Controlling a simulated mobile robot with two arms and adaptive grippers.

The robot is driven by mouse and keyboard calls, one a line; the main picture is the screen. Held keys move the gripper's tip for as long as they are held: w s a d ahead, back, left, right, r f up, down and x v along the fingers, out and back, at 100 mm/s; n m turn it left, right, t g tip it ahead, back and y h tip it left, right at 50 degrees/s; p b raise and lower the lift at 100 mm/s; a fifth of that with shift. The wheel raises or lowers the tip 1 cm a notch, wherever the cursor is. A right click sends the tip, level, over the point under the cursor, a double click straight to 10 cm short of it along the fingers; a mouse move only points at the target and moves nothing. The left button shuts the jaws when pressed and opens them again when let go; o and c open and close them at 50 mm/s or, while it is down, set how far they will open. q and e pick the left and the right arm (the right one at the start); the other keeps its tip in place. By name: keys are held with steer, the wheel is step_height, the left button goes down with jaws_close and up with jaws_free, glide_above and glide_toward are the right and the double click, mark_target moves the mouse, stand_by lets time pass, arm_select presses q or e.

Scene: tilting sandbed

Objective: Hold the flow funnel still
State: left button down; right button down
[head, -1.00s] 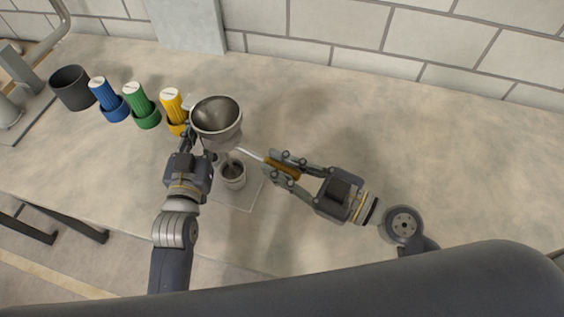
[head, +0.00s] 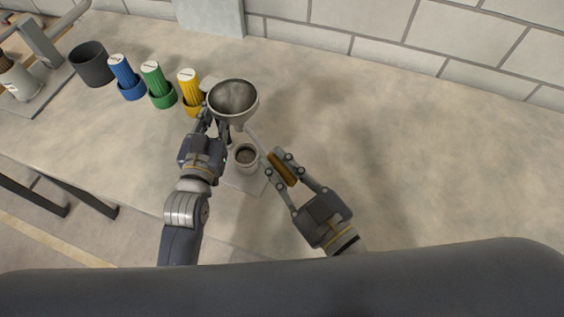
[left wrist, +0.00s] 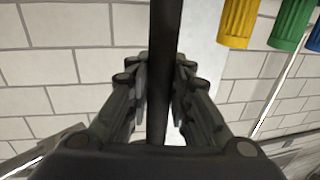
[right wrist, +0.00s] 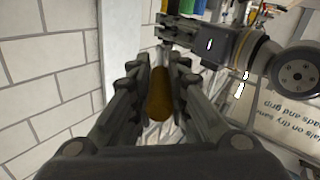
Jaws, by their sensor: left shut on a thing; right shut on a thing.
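The metal flow funnel (head: 233,97) stands with its wide mouth up, its spout over a small grey cup (head: 245,156). My left gripper (head: 209,123) is beside the funnel's near left side. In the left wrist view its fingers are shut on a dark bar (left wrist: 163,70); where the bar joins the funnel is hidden. My right gripper (head: 283,168) is shut on the brown-yellow handle (right wrist: 158,95) of a tool. The tool's thin pale shaft (head: 251,133) reaches toward the funnel's underside; whether it touches cannot be told.
Blue (head: 124,76), green (head: 156,84) and yellow (head: 189,89) ribbed pieces stand in matching holders left of the funnel. A dark pot (head: 91,64) is farther left. A block wall (head: 400,45) closes the back. The right side of the bench (head: 440,150) is clear.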

steer(key=shift+f, duration=0.1)
steer(key=c, duration=1.5)
jaws_free()
steer(key=v, duration=1.2)
arm_select(q)
steer(key=c, duration=1.4)
jaws_free()
steer(key=shift+o, duration=0.2)
